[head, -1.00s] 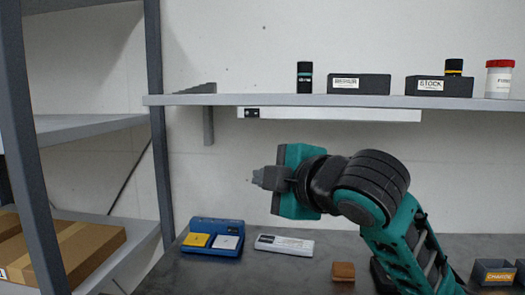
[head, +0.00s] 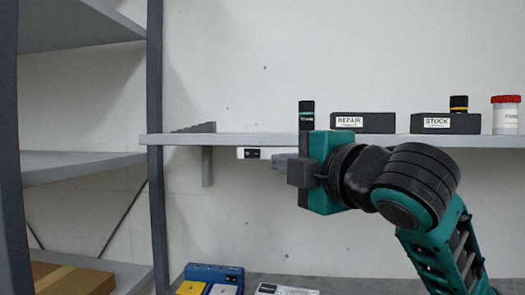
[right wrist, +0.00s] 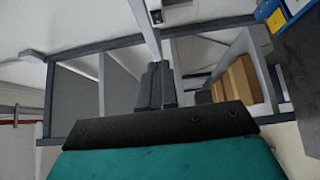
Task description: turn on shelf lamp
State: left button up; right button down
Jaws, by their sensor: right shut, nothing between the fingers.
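The shelf lamp (head: 242,153) is a white bar fixed under the wall shelf. Its small black switch (head: 253,154) shows near its left end, and no glow shows. My right gripper (head: 282,164) is shut and empty, at lamp height just right of the switch in the head view. It and its arm hide most of the lamp. In the right wrist view the shut fingers (right wrist: 156,84) point up the picture; the pale lamp bar (right wrist: 144,28) and dark switch (right wrist: 157,17) lie beyond the tips. I cannot tell whether they touch the lamp. My left gripper is not in view.
Below are a blue tray (head: 215,272) and a white device (head: 285,290). A grey rack (head: 155,200) stands left.

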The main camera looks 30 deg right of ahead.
jog(key=shift+w+p, duration=0.9)
jog(key=shift+p, duration=1.6)
jog(key=p, duration=0.2)
send_near(254, 154)
jog(key=w+a, duration=0.3)
jog(key=shift+w+d+p, duration=0.3)
jog(key=shift+w+d, duration=0.7)
jog(key=shift+w, duration=0.15)
jog(key=shift+w+d, duration=0.3)
jog(key=shift+w, duration=0.05)
jog(key=shift+d, duration=0.15)
